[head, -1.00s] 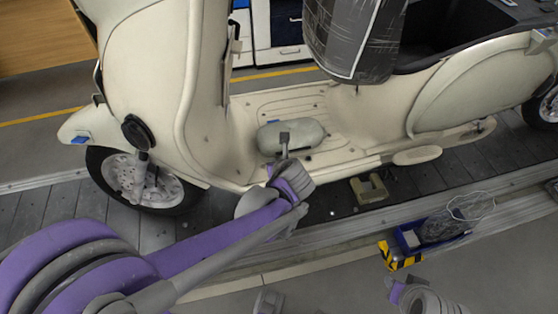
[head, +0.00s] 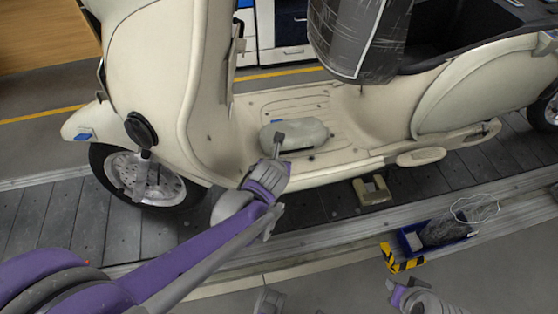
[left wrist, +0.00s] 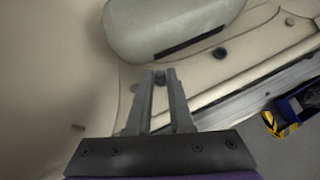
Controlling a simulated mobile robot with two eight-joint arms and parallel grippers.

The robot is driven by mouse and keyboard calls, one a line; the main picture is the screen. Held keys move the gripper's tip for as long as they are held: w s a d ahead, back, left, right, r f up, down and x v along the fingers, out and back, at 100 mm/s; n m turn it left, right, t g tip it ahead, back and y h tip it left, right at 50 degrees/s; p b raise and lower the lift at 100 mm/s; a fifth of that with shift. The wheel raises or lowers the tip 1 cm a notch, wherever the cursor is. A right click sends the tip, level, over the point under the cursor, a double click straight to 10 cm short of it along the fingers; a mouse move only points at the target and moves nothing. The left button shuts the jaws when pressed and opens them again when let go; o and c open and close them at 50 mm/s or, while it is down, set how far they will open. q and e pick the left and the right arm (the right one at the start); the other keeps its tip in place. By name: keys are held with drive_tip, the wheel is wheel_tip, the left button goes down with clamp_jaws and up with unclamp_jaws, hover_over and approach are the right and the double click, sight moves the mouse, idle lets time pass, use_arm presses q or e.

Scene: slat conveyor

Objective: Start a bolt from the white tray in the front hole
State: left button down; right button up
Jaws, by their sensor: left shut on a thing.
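My left gripper (head: 279,140) is over the scooter's floorboard, in front of the left end of a grey-green rounded pod. In the left wrist view its two fingers (left wrist: 160,80) are nearly together on a small dark piece that looks like a bolt (left wrist: 160,77); most of it is hidden. The pod (left wrist: 180,20) lies beyond the fingertips, and a dark round spot (left wrist: 219,53) is to their right on the cream floor. A smaller dark mark (left wrist: 78,127) is at left. I cannot tell which mark is the front hole. I cannot make out the white tray. My right gripper (head: 392,287) is at the bottom edge, its fingers unclear.
The cream scooter (head: 160,60) stands on the dark slat conveyor (head: 420,180). A blue bin (head: 408,240) with wire mesh and a yellow-black striped block (head: 395,260) are at the conveyor's near side. A beige block (head: 372,190) lies on the slats.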

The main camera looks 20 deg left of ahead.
use_arm(q)
drive_tip(key=c, duration=0.7)
unclamp_jaws()
drive_tip(key=p+v, duration=0.3)
drive_tip(key=v, duration=0.7)
drive_tip(key=shift+s+d+r, duration=0.15)
drive_tip(key=shift+s+r, duration=0.1)
drive_tip(key=shift+s, duration=0.05)
